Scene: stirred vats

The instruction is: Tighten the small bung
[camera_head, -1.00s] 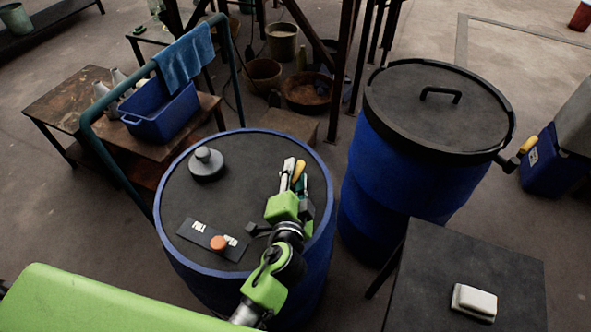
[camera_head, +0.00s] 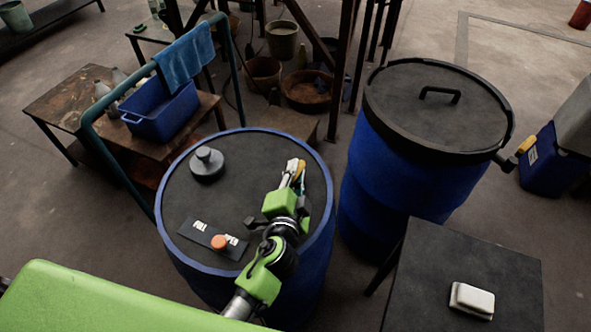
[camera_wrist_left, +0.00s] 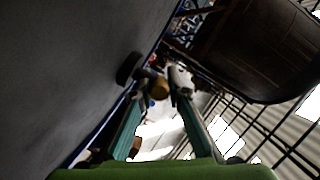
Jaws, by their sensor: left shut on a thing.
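The small yellow bung (camera_head: 300,170) is near the right rim of the blue drum's dark lid (camera_head: 245,165). My left gripper (camera_head: 296,167) reaches over the lid from the front and is shut on it. In the left wrist view the bung (camera_wrist_left: 158,88) shows as a yellow-brown piece between the teal fingers of the gripper (camera_wrist_left: 165,86). The fingers hide its lower part, so how it sits in the lid cannot be told. A larger grey bung (camera_head: 206,164) stands on the lid's far left. My right gripper is not in view.
A second blue drum with a black lid (camera_head: 438,110) stands close on the right. A small table (camera_head: 440,265) with a white block (camera_head: 472,299) is at the front right.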

